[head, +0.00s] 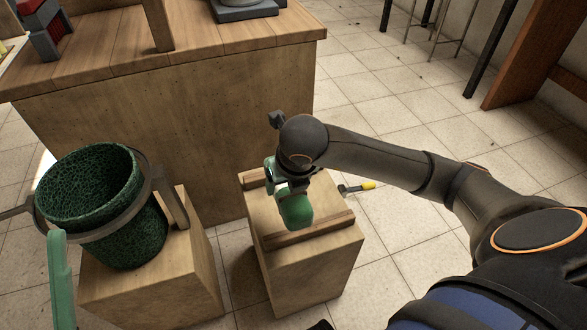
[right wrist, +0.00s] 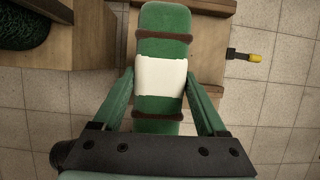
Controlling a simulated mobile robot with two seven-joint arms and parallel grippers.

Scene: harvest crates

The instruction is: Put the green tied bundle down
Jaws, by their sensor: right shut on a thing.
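The green tied bundle (right wrist: 161,107) is a long green block with a white band round its middle and two brown ties. My right gripper (right wrist: 161,88) is shut on it at the white band, with a green finger on each side. In the head view the bundle (head: 296,211) shows below my right wrist, over a wooden block (head: 315,262) with raised strips on top. My arm hides part of it. I cannot tell whether the bundle touches the block.
A dark green basket (head: 125,240) in a grey hoop stands on another wooden block (head: 150,297) to the left. A yellow-tipped tool (head: 368,185) sticks out beyond the right block. A wooden counter (head: 160,120) stands behind.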

